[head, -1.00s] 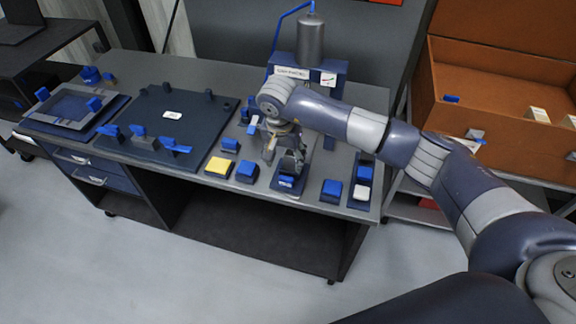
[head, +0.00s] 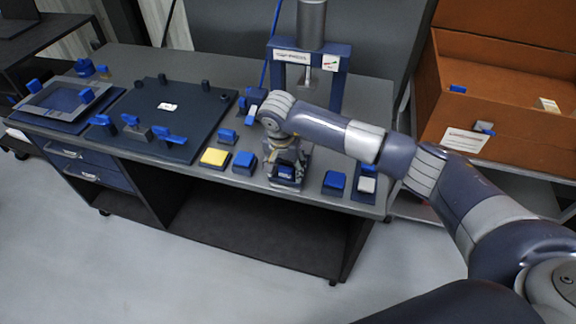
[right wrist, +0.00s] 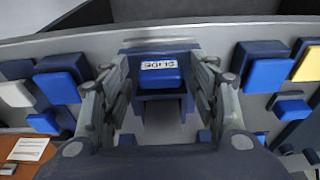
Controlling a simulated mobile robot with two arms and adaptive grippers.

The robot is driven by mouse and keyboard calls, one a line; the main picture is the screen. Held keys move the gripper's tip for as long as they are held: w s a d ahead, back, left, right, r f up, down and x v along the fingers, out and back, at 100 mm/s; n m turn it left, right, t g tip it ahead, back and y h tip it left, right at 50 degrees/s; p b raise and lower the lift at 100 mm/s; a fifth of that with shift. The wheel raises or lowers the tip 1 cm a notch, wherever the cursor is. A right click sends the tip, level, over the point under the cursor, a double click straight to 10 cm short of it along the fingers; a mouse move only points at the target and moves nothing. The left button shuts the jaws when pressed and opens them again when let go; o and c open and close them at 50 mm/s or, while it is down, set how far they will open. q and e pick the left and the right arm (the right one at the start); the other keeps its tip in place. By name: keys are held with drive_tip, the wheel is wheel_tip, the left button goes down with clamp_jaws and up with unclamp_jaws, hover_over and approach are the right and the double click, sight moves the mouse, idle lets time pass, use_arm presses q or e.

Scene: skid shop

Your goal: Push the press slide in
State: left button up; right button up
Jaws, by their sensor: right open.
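The press (head: 312,50) stands at the back of the bench, with a blue frame and a grey cylinder on top. The press slide (head: 286,172), a blue block, sits near the bench's front edge in front of the press. It also shows in the right wrist view with a white label (right wrist: 158,78). My right gripper (head: 287,160) is over the slide, pointing down. In the right wrist view its open fingers (right wrist: 160,68) stand on either side of the blue block; I cannot tell whether they touch it. My left gripper is out of view.
A yellow block (head: 214,158) and a blue block (head: 244,162) lie left of the slide. Another blue block (head: 334,182) lies to its right. A dark plate (head: 160,105) with blue clamps covers the bench's middle. An orange-brown bin (head: 500,110) stands at the right.

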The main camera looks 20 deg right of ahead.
sight(290, 163)
drive_tip(key=c, duration=0.9)
drive_tip(key=shift+o, duration=0.2)
drive_tip(key=shift+w+d+f+b, duration=0.1)
drive_tip(key=shift+w+d+b, duration=0.3)
drive_tip(key=shift+b, duration=0.25)
drive_tip(key=shift+w+d+b, duration=0.3)
drive_tip(key=shift+w+b, duration=0.15)
drive_tip(key=shift+w, duration=0.1)
drive_tip(key=shift+w+d+b, duration=0.3)
drive_tip(key=shift+w+b, duration=0.15)
drive_tip(key=shift+w, duration=0.05)
drive_tip(key=shift+w+d, duration=0.15)
drive_tip(key=shift+w, duration=0.05)
